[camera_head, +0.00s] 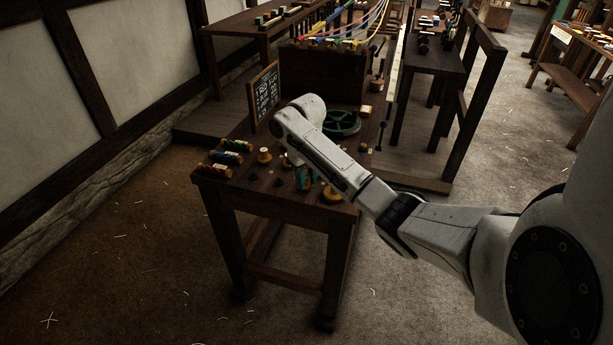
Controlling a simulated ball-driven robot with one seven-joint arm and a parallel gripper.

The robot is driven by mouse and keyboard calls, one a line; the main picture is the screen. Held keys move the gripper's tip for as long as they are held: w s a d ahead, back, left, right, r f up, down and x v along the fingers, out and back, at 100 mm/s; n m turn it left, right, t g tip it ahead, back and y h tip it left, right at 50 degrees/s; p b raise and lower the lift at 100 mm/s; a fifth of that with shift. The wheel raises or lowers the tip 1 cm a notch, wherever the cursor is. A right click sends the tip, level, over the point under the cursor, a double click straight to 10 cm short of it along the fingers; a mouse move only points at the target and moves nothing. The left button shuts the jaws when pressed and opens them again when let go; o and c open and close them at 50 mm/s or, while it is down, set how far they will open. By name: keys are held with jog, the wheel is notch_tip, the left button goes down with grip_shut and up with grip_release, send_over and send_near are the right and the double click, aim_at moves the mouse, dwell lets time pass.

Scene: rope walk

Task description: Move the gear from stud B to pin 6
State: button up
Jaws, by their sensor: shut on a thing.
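My arm reaches from the right over the dark wooden bench (245,183). Its wrist bends down near the bench's middle, and my forearm hides the fingers. A small teal piece (303,178) shows just below the wrist; I cannot tell whether it is held. A green spoked wheel (341,122) lies behind the forearm. Brass-coloured round pieces stand on the bench, one left of the wrist (264,156) and one near the front right corner (333,195). I cannot tell which piece is the gear. No stud or pin label is readable.
Several coloured spools (225,157) lie at the bench's left edge. A small chalkboard (264,94) stands at the back left. A dark box (325,72) rises behind, with coloured ropes (366,22) above it. A narrow dark table (432,60) stands to the right. Floor is open in front.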

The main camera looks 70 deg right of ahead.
jog(key=shift+f, duration=0.15)
jog(key=o, duration=1)
notch_tip(320, 180, up, 8)
jog(key=p, duration=0.8)
jog(key=shift+p, duration=0.35)
dwell(0.5)
